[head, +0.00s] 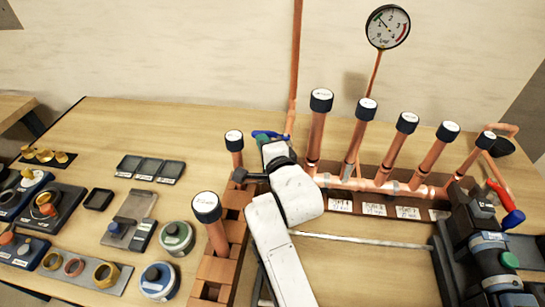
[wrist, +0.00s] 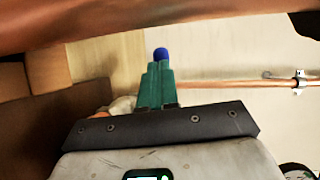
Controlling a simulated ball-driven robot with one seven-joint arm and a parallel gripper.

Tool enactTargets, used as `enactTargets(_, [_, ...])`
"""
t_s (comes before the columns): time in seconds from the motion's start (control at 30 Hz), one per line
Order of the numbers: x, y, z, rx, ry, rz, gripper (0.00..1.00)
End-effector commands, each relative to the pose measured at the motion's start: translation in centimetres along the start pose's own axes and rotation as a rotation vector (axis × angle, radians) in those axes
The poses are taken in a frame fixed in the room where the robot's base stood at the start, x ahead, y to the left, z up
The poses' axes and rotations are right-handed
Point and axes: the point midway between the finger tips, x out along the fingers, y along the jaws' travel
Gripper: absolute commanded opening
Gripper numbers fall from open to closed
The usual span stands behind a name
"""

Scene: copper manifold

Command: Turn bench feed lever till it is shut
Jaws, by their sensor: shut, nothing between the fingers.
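A blue lever handle (head: 268,134) shows in the head view at the foot of the tall vertical copper pipe, left of the manifold. Its valve body is mostly hidden behind my arm. My gripper (head: 261,141) is at this handle, with green fingers shut and nothing held. In the wrist view the closed fingers of my gripper (wrist: 160,67) point at a rounded blue end (wrist: 161,53), which looks like the lever's tip. It shows just past the fingertips; I cannot tell whether they touch. The lever's exact angle to the pipe is hard to make out.
Several black-capped copper tubes (head: 357,135) rise from the manifold right of my arm. Two capped tubes (head: 208,215) stand in a wooden rack to the left. A gauge (head: 388,27) hangs on the wall. A red handle (head: 500,195) is at right. Trays and fittings cover the left bench.

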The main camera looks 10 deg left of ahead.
Motion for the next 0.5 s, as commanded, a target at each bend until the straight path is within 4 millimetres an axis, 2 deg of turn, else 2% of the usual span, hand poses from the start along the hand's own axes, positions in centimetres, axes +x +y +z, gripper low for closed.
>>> enactTargets(0.5, [1.7,-0.3,0.4,0.0,-0.002,-0.001,0.0])
